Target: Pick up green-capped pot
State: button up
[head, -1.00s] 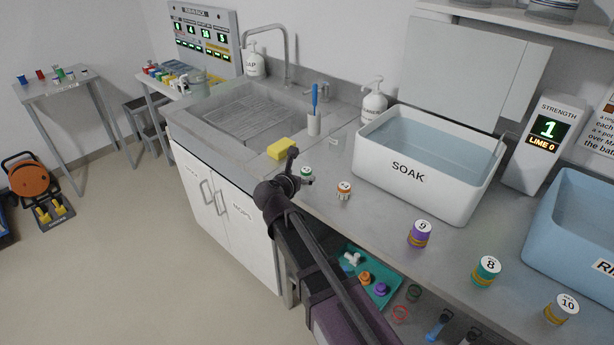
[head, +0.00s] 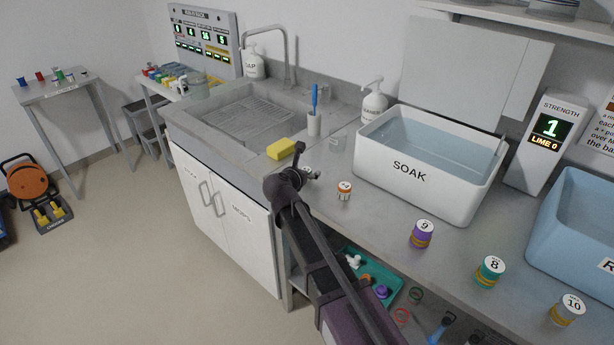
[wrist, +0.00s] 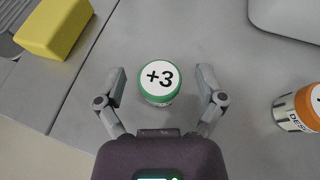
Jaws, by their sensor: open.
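The green-capped pot (wrist: 159,82) stands upright on the grey counter in the wrist view, with "+3" on its white top and a green rim. My gripper (wrist: 161,76) is open, with one finger on each side of the pot and a visible gap to both. The pot lies between the fingers and is not held. In the head view my gripper (head: 306,164) is over the counter's front part, right of the yellow sponge, and it hides most or all of the pot.
An orange-capped pot (head: 344,191) stands to the right, also in the wrist view (wrist: 304,108). The yellow sponge (head: 281,149) lies to the left. The white SOAK tub (head: 410,200) is behind right. Pots marked 9 (head: 422,235), 8 (head: 489,271) and 10 (head: 567,310) stand along the front.

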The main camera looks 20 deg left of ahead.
dwell(0.3)
grip_shut()
jog(key=shift+r, duration=0.15)
dwell(0.3)
notch_tip(320, 180, up, 4)
jog(key=p, duration=0.3)
jog(key=shift+f+p, duration=0.25)
jog(key=shift+p, duration=0.1)
jog(key=s+d, duration=0.4)
jog(key=s, duration=0.3)
jog(key=s+d+r+p, duration=0.1)
jog(key=s+d, duration=0.2)
jog(key=s, duration=0.4)
jog(key=shift+d, duration=0.4)
jog(key=shift+r, duration=0.1)
